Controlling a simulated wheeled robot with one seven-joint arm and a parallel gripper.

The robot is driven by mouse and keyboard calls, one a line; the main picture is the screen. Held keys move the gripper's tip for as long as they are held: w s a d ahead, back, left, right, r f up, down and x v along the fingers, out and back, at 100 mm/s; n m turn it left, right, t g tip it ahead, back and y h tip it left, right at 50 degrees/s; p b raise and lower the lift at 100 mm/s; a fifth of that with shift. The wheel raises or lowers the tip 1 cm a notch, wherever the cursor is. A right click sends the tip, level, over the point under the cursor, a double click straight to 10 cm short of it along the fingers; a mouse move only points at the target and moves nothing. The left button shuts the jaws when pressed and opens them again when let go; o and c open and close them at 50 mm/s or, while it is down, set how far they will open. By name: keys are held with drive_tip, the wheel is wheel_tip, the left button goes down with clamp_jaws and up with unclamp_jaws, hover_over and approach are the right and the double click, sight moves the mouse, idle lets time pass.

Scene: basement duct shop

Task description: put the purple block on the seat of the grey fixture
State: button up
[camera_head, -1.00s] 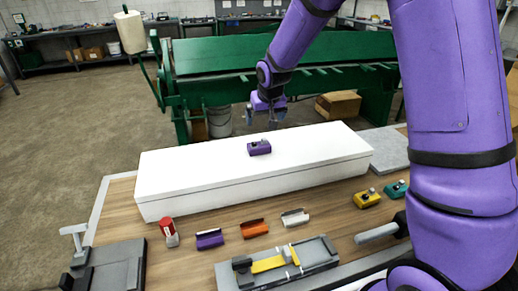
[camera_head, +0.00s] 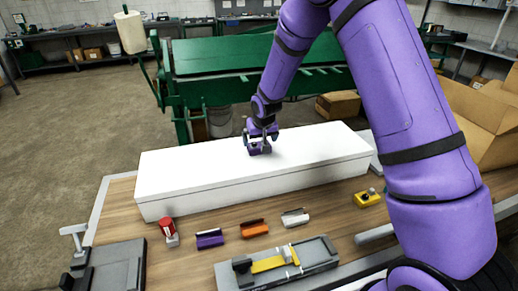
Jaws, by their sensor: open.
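A grey fixture (camera_head: 318,264) with a yellow bar and a dark grey end block lies at the front middle of the bench. Another, darker grey fixture (camera_head: 120,262) with a light T-handle stands at the front left. I cannot tell which has the seat.
The white box (camera_head: 190,192) spans the bench (camera_head: 155,240). In front of it are a red-topped piece (camera_head: 167,227), a purple channel (camera_head: 209,239), an orange channel (camera_head: 254,229), a white channel (camera_head: 295,218) and a yellow block (camera_head: 366,199). My arm covers the right side.

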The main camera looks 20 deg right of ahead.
drive_tip(key=shift+x, duration=1.25)
drive_tip(key=c, duration=1)
drive_tip(key=shift+r, duration=0.1)
drive_tip(key=shift+r, duration=0.1)
